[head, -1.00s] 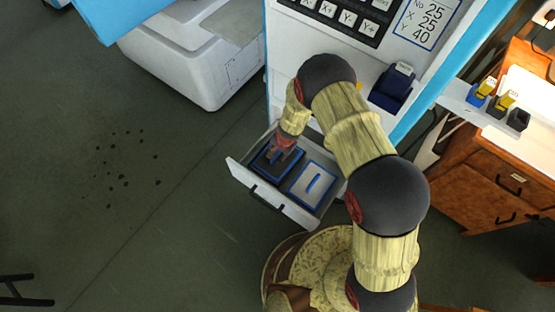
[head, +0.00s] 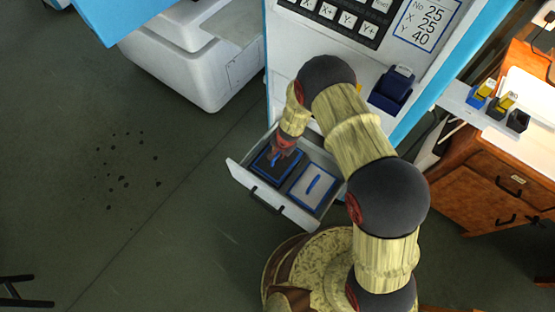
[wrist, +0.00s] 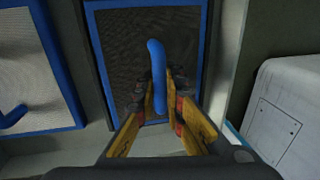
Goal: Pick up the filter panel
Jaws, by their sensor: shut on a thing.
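A dark filter panel (head: 264,172) with a blue frame lies in the left part of an open drawer (head: 295,213). It also shows in the wrist view (wrist: 120,60), with a blue bar handle (wrist: 157,80) standing up from its dark mesh. My gripper (head: 284,148) is over this panel. In the wrist view its yellow fingers (wrist: 160,98) are shut on the blue handle, one on each side. A second panel (head: 306,194), pale with a blue frame and blue handle, lies in the drawer to the right. In the wrist view it is at the left (wrist: 25,65).
The drawer's walls stand close around the panels. The machine front with its keys (head: 337,20) and a dark blue holder (head: 391,91) rises behind. A white cabinet (head: 200,75) stands at left, a wooden drawer unit (head: 485,180) at right.

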